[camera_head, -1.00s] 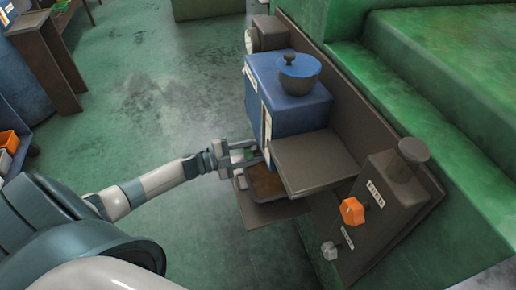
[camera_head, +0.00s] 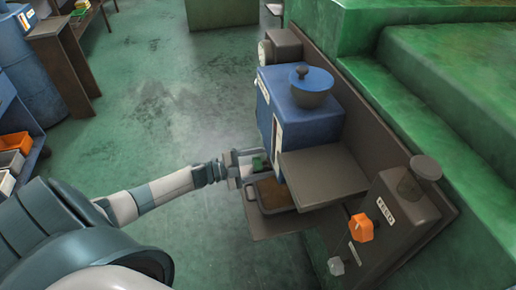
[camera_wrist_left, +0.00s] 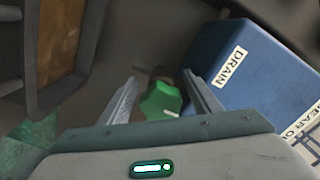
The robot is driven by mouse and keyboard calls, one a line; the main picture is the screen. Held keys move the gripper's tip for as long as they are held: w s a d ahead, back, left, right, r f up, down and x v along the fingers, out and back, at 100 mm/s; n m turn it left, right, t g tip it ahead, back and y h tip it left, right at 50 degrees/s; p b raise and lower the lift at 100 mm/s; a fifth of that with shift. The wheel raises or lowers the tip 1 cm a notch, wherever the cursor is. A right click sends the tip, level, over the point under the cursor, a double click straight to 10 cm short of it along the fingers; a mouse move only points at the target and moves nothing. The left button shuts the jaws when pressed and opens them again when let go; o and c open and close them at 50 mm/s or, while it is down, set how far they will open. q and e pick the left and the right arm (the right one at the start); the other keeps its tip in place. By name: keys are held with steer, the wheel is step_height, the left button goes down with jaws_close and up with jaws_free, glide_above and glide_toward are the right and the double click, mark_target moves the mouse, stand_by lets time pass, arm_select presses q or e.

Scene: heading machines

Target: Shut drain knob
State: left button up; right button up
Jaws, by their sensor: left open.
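The drain knob (camera_wrist_left: 160,99) is green with a white mark and sits between the open fingers of my left gripper in the left wrist view. A DRAIN label (camera_wrist_left: 230,66) is on the blue box (camera_wrist_left: 255,70) beside it. In the head view the green knob (camera_head: 257,163) is small, at the lower front of the blue box (camera_head: 300,118). My left gripper (camera_head: 256,165) is open around the knob; I cannot tell if a finger touches it. My right gripper is not in view.
A grey shelf (camera_head: 322,176) juts out to the right. An orange FEED knob (camera_head: 361,228) and a grey knob (camera_head: 336,266) are on a panel at lower right. Open green floor (camera_head: 170,120) lies left.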

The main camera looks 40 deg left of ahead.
arm_select(q)
steer(key=shift+s+a, duration=0.1)
steer(key=b+v, duration=0.1)
steer(key=v, duration=1.6)
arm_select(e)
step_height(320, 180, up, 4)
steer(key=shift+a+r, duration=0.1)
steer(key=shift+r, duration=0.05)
arm_select(q)
steer(key=shift+a, duration=0.1)
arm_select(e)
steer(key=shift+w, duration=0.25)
